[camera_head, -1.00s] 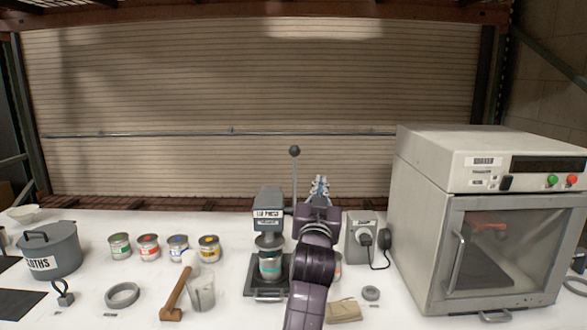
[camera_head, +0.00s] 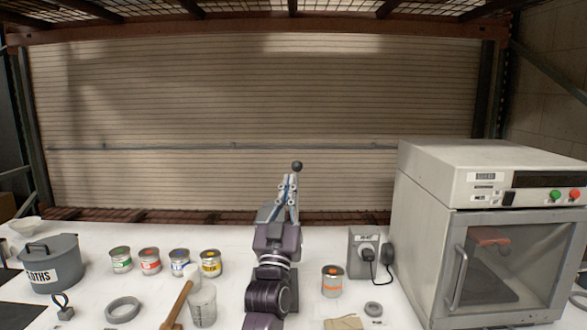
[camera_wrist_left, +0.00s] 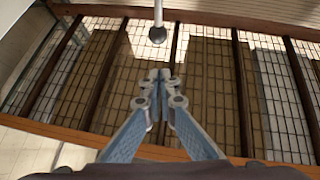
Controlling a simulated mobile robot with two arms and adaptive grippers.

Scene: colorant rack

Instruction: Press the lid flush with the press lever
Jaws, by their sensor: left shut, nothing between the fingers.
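The press lever's dark ball knob (camera_head: 297,166) stands up at the middle of the head view, and its rod is mostly hidden. My left gripper (camera_head: 291,178) is shut and empty, pointing up with its tips just below the knob in that picture. In the left wrist view the knob (camera_wrist_left: 157,34) hangs on its pale rod beyond the closed fingertips (camera_wrist_left: 160,75), with a visible gap in the picture. Part of the grey press head (camera_head: 266,214) shows left of my arm. The can, its lid and the press base are hidden behind my arm. My right gripper is out of view.
A large oven (camera_head: 425,235) fills the right side.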

